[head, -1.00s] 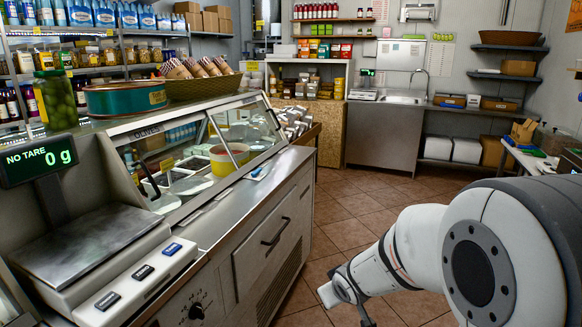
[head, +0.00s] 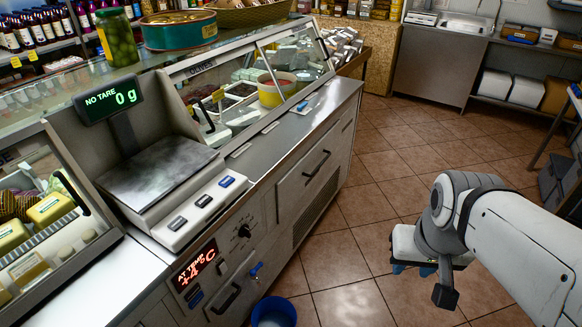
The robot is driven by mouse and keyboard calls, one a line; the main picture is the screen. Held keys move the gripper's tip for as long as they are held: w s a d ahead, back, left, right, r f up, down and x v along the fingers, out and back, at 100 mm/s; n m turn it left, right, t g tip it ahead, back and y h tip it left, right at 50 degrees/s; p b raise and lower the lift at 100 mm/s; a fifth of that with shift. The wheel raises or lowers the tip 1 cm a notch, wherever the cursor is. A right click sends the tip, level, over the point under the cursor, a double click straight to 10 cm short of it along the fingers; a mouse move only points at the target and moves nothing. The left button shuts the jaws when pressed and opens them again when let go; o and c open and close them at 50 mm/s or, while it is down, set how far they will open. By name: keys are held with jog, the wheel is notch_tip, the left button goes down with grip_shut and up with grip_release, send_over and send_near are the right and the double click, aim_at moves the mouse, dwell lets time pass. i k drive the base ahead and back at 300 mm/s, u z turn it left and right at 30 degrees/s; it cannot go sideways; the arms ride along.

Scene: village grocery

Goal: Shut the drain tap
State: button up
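The drain tap (head: 256,271) is a small fitting with a blue handle, low on the front of the steel counter in the head view. It sits to the right of the red temperature display, above a blue bucket (head: 274,314) on the floor. The handle is too small to tell its position, and I cannot see whether liquid runs. My gripper (head: 412,271) hangs over the floor tiles to the right of the counter, well apart from the tap. Bluish tips show under it, but my own wrist hides most of it, so its opening is unclear.
The deli counter (head: 317,205) fills the left, with a scale (head: 155,173) on top and drawer handles along its front. Open tiled floor (head: 345,240) lies between the counter and my arm. A table with bins stands at the right edge.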

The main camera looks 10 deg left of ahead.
aim_at(253, 274)
jog(key=k, duration=1.15)
jog(key=u, duration=0.45)
jog(key=i, duration=1.7)
jog(key=z, duration=0.45)
